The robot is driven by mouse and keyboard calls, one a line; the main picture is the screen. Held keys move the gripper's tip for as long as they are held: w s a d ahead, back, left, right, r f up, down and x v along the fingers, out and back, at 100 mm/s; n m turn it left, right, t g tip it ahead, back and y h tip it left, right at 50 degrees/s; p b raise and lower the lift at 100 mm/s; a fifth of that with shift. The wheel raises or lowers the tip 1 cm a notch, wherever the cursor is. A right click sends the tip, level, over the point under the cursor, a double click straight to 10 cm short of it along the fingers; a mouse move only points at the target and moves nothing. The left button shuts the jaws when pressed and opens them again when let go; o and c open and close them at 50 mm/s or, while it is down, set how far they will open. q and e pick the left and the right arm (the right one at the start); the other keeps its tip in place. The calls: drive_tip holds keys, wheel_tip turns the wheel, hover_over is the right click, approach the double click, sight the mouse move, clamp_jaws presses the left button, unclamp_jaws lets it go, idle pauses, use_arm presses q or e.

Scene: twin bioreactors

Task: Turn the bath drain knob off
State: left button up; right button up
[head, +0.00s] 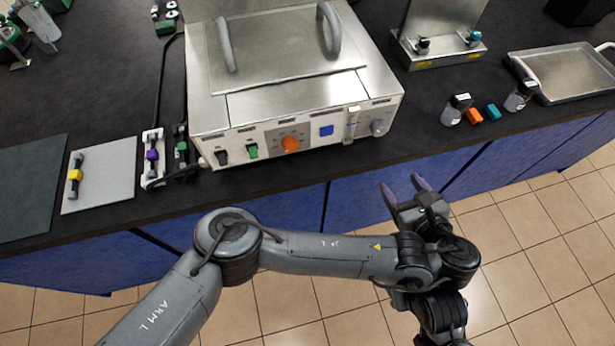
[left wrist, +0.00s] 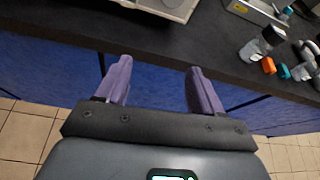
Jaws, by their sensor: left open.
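The steel water bath (head: 290,85) stands on the black bench, with a front panel of controls. A grey round knob (head: 379,127) sits at the panel's right end, and I take it for the drain knob; its label is too small to read. My left gripper (head: 404,186) is open and empty, in front of the bench edge, below and a little right of this knob and apart from it. In the left wrist view the two purple fingers (left wrist: 159,70) are spread with nothing between them. Only the bath's lower edge (left wrist: 170,8) shows there, and the knob is out of sight.
Small bottles (head: 455,109) and orange and teal blocks stand right of the bath, near a metal tray (head: 565,72). The bench front before the knob is clear.

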use_arm(q)
drive_tip(key=s+a+r+n+g+h+p, duration=0.35)
drive_tip(key=s+r+n+g+p, duration=0.3)
drive_tip(key=r+n+p, duration=0.4)
drive_tip(key=s+a+r+n+g+h+p, duration=0.1)
drive_tip(key=a+r+n+p, duration=0.2)
drive_tip(key=a+n+p, duration=0.2)
drive_tip(key=s+a+r+n+g+h+p, duration=0.1)
drive_tip(key=a+r+n+p, duration=0.2)
drive_tip(key=a+p, duration=0.7)
drive_tip(key=shift+a+n+g+p, duration=0.35)
drive_tip(key=shift+a+n, duration=0.65)
drive_tip(key=shift+n, duration=0.25)
drive_tip(key=shift+f, duration=0.1)
